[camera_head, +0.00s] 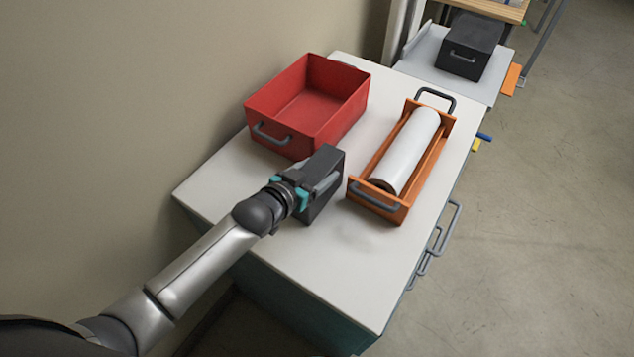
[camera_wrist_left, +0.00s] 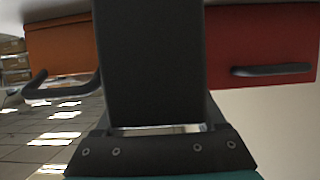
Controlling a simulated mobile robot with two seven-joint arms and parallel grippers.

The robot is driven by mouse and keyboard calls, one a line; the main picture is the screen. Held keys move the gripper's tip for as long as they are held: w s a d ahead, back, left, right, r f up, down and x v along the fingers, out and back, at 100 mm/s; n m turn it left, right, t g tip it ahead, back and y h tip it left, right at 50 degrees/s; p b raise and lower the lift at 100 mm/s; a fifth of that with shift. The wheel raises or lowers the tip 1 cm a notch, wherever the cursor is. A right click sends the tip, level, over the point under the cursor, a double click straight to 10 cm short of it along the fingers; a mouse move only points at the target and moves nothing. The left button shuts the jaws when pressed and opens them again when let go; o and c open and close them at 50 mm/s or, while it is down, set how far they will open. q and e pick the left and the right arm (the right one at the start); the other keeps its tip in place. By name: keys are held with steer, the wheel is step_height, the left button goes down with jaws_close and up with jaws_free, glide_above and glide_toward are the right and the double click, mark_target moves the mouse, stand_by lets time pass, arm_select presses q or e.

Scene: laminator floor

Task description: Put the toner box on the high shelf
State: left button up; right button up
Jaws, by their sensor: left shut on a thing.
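A dark grey box (camera_head: 325,205), which looks like the toner box, is in my left gripper (camera_head: 314,186) over the white cabinet top, between the red bin and the orange tray. The gripper is shut on it. A soft shadow on the cabinet top apart from the box suggests it is held above the surface. In the left wrist view the dark box (camera_wrist_left: 150,65) fills the middle and hides what is behind it. My right gripper is not in view. I cannot pick out the high shelf for certain.
An empty red bin (camera_head: 345,118) and an orange tray (camera_head: 404,212) with a white roll (camera_head: 412,150) stand on the white cabinet top (camera_head: 345,285). A black case (camera_head: 470,48) sits on a grey surface (camera_head: 425,62) beyond. Open floor (camera_head: 550,220) lies to the right.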

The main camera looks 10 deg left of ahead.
arm_select(q)
jaws_close()
steer(key=shift+r, duration=0.1)
